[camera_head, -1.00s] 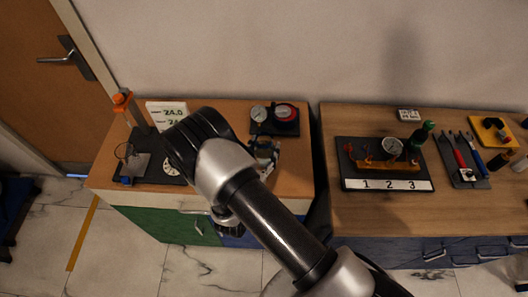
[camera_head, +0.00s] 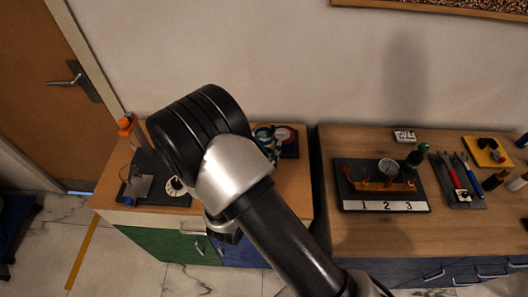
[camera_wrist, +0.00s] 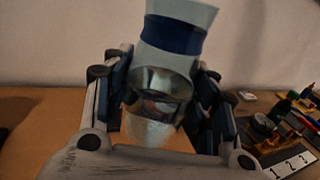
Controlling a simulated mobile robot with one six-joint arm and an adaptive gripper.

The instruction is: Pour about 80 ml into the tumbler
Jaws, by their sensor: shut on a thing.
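My gripper (camera_wrist: 161,92) is shut on a vessel (camera_wrist: 174,36) with a dark blue band, a pale top part and a clear, glassy lower part. The vessel stands between the two fingers, leaning slightly right in the wrist view. What is inside it is unclear. In the head view my gripper (camera_head: 265,136) is mostly hidden behind my arm, above the left bench near its back right. I cannot pick out the tumbler for certain; my arm covers much of that bench.
The right bench (camera_head: 385,238) holds a numbered gauge board (camera_head: 383,206), a green bottle (camera_head: 416,158) and tools (camera_head: 459,178).

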